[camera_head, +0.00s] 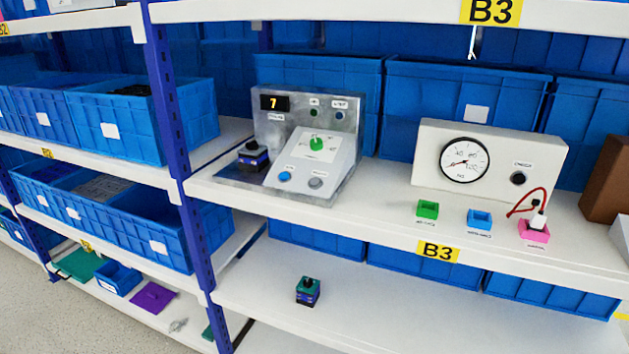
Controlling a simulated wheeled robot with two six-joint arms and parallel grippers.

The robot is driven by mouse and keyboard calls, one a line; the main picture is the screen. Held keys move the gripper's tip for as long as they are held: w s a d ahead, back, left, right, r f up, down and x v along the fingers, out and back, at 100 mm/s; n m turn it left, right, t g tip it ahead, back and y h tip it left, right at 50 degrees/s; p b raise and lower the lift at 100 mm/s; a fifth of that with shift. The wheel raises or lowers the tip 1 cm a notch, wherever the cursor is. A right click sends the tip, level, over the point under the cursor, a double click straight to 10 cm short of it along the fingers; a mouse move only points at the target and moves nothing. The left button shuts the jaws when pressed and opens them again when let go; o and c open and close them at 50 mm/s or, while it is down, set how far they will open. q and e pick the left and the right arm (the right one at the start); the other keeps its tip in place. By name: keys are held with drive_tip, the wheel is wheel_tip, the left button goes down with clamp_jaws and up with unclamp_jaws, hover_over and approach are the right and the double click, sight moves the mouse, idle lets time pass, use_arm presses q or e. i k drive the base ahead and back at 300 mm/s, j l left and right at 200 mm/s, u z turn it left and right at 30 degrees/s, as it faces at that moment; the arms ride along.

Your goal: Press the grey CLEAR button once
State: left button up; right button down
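A metal control panel (345,115) stands on the upper shelf, left of the middle. A grey round button (316,183) is at the lower right of its sloped face; its label is too small to read. A blue round button (284,176) is to its left. A green rotary knob (316,143) sits above them on a white dial plate. A small display (275,102) at the panel's upper left reads 7. Neither of my grippers is in view, and nothing covers the grey button.
A black and blue block (253,156) sits on the panel's left part. A blue post (172,120) rises left of the panel.

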sight(314, 182)
drive_tip(key=i+j, duration=0.15)
drive_tip(key=j, duration=0.2)
drive_tip(key=i+j+z, duration=0.1)
drive_tip(key=j, duration=0.25)
drive_tip(key=i+j, duration=0.2)
drive_tip(key=j, duration=0.15)
drive_tip(key=i+j+z, duration=0.1)
drive_tip(key=j, duration=0.25)
drive_tip(key=i+j, duration=0.2)
drive_tip(key=j, duration=0.2)
drive_tip(key=i+j+z, duration=0.15)
drive_tip(key=j, duration=0.2)
